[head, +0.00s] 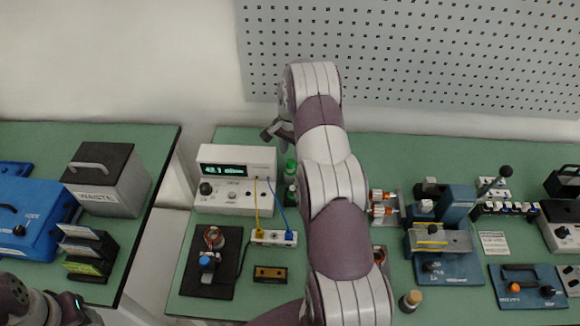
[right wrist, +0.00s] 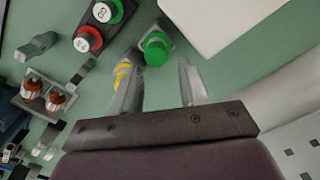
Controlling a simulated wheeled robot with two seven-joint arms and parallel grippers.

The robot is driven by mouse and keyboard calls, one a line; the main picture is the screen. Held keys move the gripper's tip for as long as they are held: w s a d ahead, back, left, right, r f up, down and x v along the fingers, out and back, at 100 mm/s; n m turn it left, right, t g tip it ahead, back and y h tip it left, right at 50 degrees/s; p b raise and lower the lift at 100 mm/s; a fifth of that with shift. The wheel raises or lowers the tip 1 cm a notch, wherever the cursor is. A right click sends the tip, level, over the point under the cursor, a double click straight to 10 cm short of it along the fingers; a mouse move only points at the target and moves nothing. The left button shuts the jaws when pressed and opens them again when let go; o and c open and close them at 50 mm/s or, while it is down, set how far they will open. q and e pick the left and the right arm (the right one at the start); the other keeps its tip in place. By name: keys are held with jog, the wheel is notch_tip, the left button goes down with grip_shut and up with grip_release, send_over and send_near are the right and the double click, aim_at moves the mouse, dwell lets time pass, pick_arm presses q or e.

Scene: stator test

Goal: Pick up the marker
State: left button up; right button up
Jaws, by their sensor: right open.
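A bright green round cap on a pale square base (right wrist: 155,50) shows in the right wrist view, just beyond and between the fingertips. I take it for the marker, seen end-on, but cannot be sure; a green piece also shows left of my arm in the head view (head: 291,165). My right gripper (right wrist: 158,80) is open, with nothing visible between its fingers. In the head view my right gripper (head: 272,131) is near the bench's back edge, partly hidden by my arm. Only a part of my left arm shows at the lower left; its gripper is out of view.
Two capped pieces, red (right wrist: 88,39) and green (right wrist: 108,11), stand close by. A white meter (head: 235,195) sits left of my arm, with yellow and blue leads to a white strip (head: 274,238). A blue fixture (head: 440,262) stands to the right. A gap separates the two benches.

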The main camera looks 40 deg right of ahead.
aim_at(291, 161)
jog(key=shift+s+a+f+p, duration=0.15)
jog(key=shift+s+f+p, duration=0.05)
jog(key=shift+f+p, duration=0.35)
jog(key=shift+s+a+f+p, duration=0.15)
jog(key=shift+f+p, duration=0.25)
jog(key=shift+f, duration=0.2)
notch_tip(291, 161, down, 3)
jog(key=shift+r, duration=0.2)
jog(key=shift+w+d+f, duration=0.1)
jog(key=shift+f, duration=0.1)
jog(key=shift+r, duration=0.1)
jog(key=c, duration=0.8)
